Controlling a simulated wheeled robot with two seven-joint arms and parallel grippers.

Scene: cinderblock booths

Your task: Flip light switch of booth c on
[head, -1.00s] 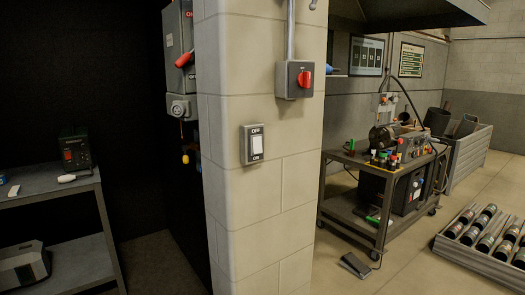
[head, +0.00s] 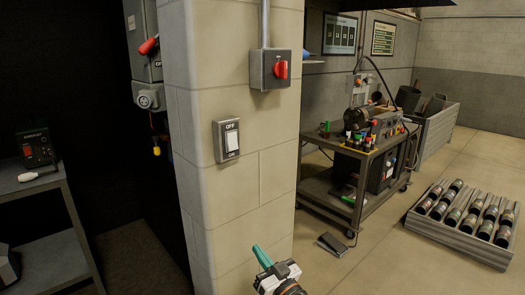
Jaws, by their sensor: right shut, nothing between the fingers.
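My left gripper is not in view. Which booth the switch belongs to is not labelled in view.
A grey box with a red rotary knob (head: 281,70) is on the same wall, above right. A disconnect box (head: 144,45) with a red lever is at left.

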